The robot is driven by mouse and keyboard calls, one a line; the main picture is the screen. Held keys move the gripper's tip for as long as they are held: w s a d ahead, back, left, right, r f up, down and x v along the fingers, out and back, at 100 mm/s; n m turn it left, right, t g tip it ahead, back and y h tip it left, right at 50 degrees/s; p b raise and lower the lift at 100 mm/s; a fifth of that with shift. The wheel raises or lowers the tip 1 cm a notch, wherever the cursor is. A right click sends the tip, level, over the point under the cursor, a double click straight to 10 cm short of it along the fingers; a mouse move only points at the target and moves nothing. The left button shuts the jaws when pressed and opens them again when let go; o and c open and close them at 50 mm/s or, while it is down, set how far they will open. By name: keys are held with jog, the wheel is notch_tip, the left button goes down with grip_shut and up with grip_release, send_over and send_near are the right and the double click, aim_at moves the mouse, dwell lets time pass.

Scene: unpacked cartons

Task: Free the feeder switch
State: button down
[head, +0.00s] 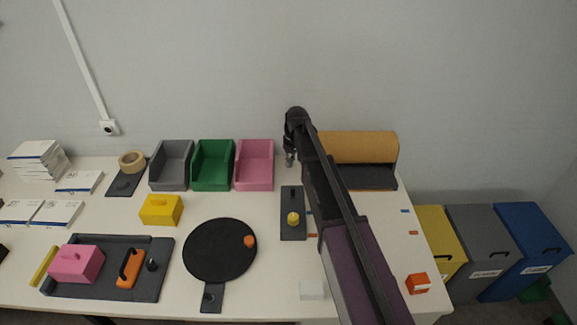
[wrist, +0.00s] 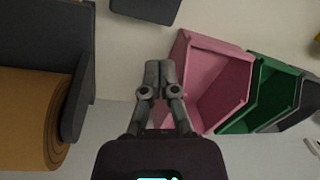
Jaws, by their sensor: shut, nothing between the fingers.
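No part is labelled as the feeder switch, so I cannot tell for certain which it is. A dark plate (head: 292,232) carries a yellow knob (head: 293,218) near a slot. Another dark plate (head: 123,185) at the back left has a tan tape ring (head: 131,161) at its far end. A black round disc (head: 208,250) bears an orange piece (head: 249,241), with a small dark plate (head: 212,298) in front. My gripper (head: 289,160) is over the back of the table, between the pink bin and the brown roll. In the wrist view its fingers (wrist: 159,68) are together and empty.
Grey (head: 171,165), green (head: 213,165) and pink (head: 254,165) bins stand at the back; a brown roll (head: 360,146) is to their right. A yellow block (head: 161,209) and a dark tray (head: 150,288) are left. My arm covers part of the table's right side.

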aim_at(289, 191)
jog(key=shift+s+a+f+b, duration=0.1)
jog(key=shift+a+f+b, duration=0.1)
jog(key=shift+f+b, duration=1.25)
jog(key=shift+a+f+b, duration=0.15)
jog(key=shift+f+b, duration=1.25)
jog(key=shift+f, duration=0.1)
jog(key=shift+s+a+f+b, duration=0.1)
jog(key=shift+a+f+b, duration=0.1)
jog(key=shift+f+b, duration=1.25)
jog(key=shift+s+d+r+p, duration=0.2)
jog(key=shift+s+d+p, duration=0.05)
jog(key=shift+s, duration=0.3)
jog(key=shift+s+d+r+p, duration=0.25)
jog(key=shift+s, duration=0.35)
jog(key=shift+s+d+r+p, duration=0.2)
jog(key=shift+s+d+p, duration=0.05)
jog(key=shift+s, duration=0.3)
